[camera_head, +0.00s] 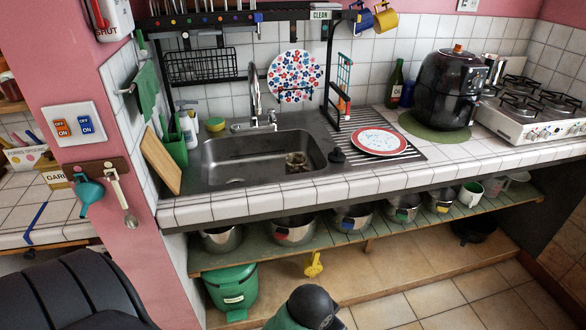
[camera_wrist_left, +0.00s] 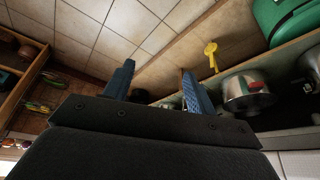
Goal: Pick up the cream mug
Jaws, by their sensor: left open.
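A pale, cream-looking mug (camera_head: 470,194) with a green inside stands towards the right end of the open shelf under the counter in the head view. I cannot make it out in the left wrist view. My left gripper (camera_wrist_left: 158,85) shows in the left wrist view with its two blue fingers apart and nothing between them. Its fingers point towards the floor and shelf area, with pots to the right in that view. I cannot pick out the left fingertips in the head view. My right gripper is not in view.
Several steel pots, including one with a red tag (camera_head: 293,230), stand in a row on the green shelf (camera_head: 385,235). A green bin (camera_head: 232,288) stands below. The counter overhangs the shelf.

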